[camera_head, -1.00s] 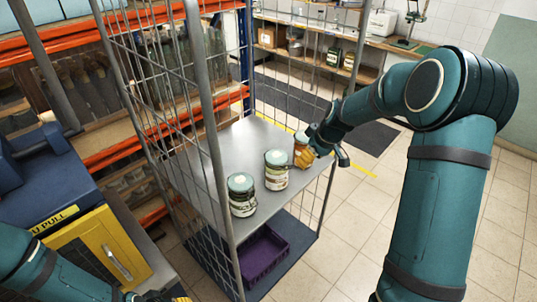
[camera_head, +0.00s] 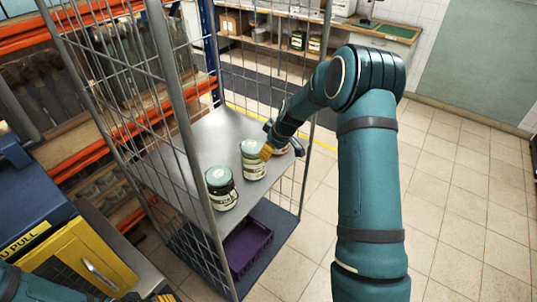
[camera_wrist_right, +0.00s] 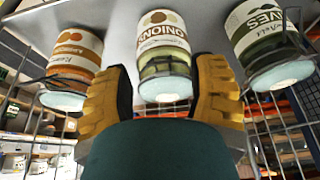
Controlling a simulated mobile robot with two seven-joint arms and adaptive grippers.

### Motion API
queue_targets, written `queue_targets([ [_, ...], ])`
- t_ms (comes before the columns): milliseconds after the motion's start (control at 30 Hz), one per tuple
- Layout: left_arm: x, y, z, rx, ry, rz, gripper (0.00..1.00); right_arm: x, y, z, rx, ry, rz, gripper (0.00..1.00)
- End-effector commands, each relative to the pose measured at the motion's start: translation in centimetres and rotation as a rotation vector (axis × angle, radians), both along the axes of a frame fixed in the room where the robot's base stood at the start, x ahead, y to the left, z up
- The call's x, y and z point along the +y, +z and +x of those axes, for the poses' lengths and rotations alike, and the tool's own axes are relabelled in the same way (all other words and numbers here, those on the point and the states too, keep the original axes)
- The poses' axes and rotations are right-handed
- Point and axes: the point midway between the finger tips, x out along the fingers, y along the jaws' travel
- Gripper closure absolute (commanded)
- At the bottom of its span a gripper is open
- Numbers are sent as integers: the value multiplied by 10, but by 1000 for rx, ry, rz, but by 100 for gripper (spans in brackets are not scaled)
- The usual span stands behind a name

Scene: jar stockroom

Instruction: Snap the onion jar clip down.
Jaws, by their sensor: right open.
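The onion jar (camera_head: 254,165) stands upright in the middle of three jars on the grey cart shelf (camera_head: 205,148). In the right wrist view, its ONIONS label (camera_wrist_right: 163,38) and pale lid (camera_wrist_right: 165,88) appear upside down. My right gripper (camera_head: 267,151) is at the jar's lid level. Its open yellow fingers (camera_wrist_right: 160,92) lie on either side of the lid in the wrist view; contact is unclear.
An olive jar (camera_head: 221,190) stands nearer on the shelf. An orange-labelled jar (camera_wrist_right: 75,57) stands on the onion jar's other side, mostly hidden by my right arm in the head view. Wire cart sides (camera_head: 120,110) enclose the shelf. A purple crate (camera_head: 246,247) is below.

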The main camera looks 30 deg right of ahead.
Motion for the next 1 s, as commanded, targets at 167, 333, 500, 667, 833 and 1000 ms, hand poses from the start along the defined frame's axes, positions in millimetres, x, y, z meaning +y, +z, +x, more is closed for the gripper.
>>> queue_targets([
  [167,0,-1,0,1,0,0,53,3,-18,7,0,0,0,43],
  [333,0,-1,-1,2,-2,0,53,4,-23,9,-1,0,0,43],
  [500,0,-1,-1,2,-1,0,53,4,-23,9,-1,0,0,43],
  [667,0,-1,-1,2,-1,0,53,4,-23,9,-1,0,0,72],
  [833,0,-1,-1,1,0,0,53,4,-23,9,-1,0,0,100],
  [1000,0,-2,-1,2,-1,0,53,4,-23,10,-3,0,0,100],
])
